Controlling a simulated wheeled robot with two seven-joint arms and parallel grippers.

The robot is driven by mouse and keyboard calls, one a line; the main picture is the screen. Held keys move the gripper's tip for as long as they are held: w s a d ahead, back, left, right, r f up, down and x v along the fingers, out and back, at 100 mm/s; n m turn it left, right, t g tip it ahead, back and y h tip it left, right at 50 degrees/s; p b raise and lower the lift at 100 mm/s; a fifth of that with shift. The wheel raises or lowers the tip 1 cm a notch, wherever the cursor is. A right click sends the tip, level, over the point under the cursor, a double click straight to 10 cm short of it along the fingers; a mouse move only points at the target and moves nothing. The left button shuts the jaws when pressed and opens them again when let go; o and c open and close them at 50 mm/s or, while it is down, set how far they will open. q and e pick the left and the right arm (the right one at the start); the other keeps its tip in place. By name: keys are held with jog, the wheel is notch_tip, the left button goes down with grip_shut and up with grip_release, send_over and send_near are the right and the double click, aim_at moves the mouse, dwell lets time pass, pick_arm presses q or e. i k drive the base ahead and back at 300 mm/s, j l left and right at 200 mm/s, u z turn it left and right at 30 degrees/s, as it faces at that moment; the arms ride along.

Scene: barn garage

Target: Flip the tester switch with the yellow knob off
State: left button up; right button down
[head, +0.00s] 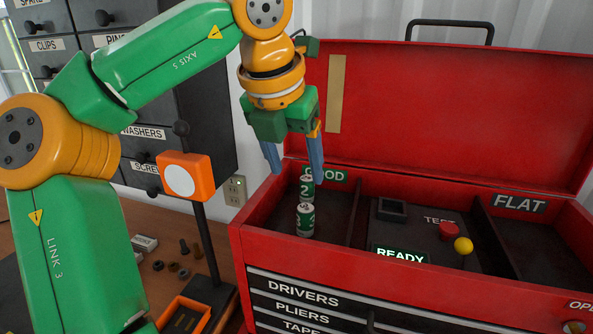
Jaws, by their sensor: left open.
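The tester (405,228) sits in the middle compartment of the red toolbox, with a lit READY sign (400,256) on its front. The switch's yellow knob (463,245) stands up on a short lever at the tester's right, next to a red knob (449,231). My left gripper (294,170) is open, pointing down over the GOOD compartment, well to the left of the yellow knob. Two green-and-silver cells, one (305,220) in front of another (307,188), stand in that compartment just below the fingers. My right gripper is out of view.
The toolbox lid (440,110) stands open behind. Dividers separate GOOD, tester and the empty-looking FLAT compartment (535,240). An orange-headed stand (186,176), an orange tray (183,314) and loose nuts and bolts are on the bench at left. A drawer cabinet (180,110) stands behind my arm.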

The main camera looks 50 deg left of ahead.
aim_at(463, 246)
jog(key=k+l, duration=0.35)
jog(key=l, duration=0.15)
jog(key=k+l, duration=0.75)
jog(key=l, duration=0.25)
